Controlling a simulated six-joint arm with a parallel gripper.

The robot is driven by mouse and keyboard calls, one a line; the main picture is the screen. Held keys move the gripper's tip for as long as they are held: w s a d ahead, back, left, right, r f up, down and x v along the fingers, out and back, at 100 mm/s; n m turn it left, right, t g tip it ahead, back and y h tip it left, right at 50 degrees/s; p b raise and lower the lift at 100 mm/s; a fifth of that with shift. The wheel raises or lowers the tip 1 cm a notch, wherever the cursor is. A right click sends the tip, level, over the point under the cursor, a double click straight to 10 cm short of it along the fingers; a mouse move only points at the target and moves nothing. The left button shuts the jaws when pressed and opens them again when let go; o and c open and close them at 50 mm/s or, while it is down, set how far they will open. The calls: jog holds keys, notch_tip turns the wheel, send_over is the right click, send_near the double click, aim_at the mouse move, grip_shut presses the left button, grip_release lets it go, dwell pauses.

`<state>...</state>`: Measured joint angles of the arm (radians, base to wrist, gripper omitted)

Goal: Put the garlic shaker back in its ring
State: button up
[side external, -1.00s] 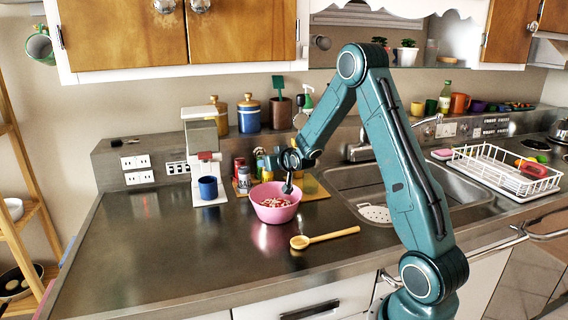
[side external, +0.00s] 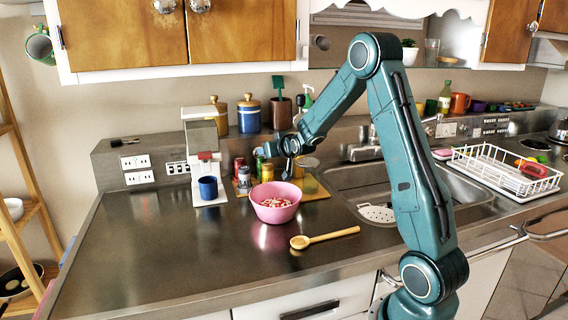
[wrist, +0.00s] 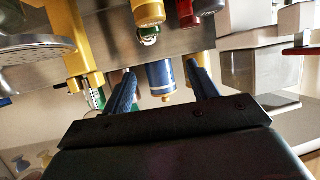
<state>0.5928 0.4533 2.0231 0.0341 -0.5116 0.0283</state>
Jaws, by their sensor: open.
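My gripper (side external: 261,152) is above and behind the pink bowl, its fingers pointing toward the back wall. In the wrist view its two fingers (wrist: 160,72) are spread, and I see nothing gripped between them. Several small containers stand on the board behind the bowl, including a grey shaker (side external: 244,179) and a red one (side external: 239,163). The wrist view, which looks upside down, shows a yellow container (wrist: 149,11) and a red one (wrist: 187,8) at the top. I cannot read any label, so I cannot tell which is garlic. The ring is not clearly visible.
The pink bowl (side external: 275,209) holds red and white pieces. A wooden spoon (side external: 328,237) lies in front of it. A blue cup (side external: 208,188) stands left. A blue canister (side external: 249,116) is on the back ledge. The left counter is clear.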

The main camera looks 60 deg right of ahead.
jog(key=s+a+r+n+g+y, duration=0.15)
jog(key=s+a+r, duration=0.25)
jog(key=a, duration=0.6)
jog(key=s+a+r+n+y, duration=0.25)
jog(key=s+a+r, duration=0.2)
jog(key=a, duration=0.55)
jog(key=s+a+n+g+y, duration=0.1)
jog(key=s+a+g+y, duration=0.1)
jog(key=s+a, duration=0.4)
jog(key=s+a+f+n+g+y, duration=0.1)
jog(key=s+a, duration=0.6)
jog(key=s, duration=0.9)
jog(key=shift+a+f+n+g+y, duration=0.15)
jog(key=shift+a+n+g+y, duration=0.1)
jog(key=shift+n+g+y, duration=0.25)
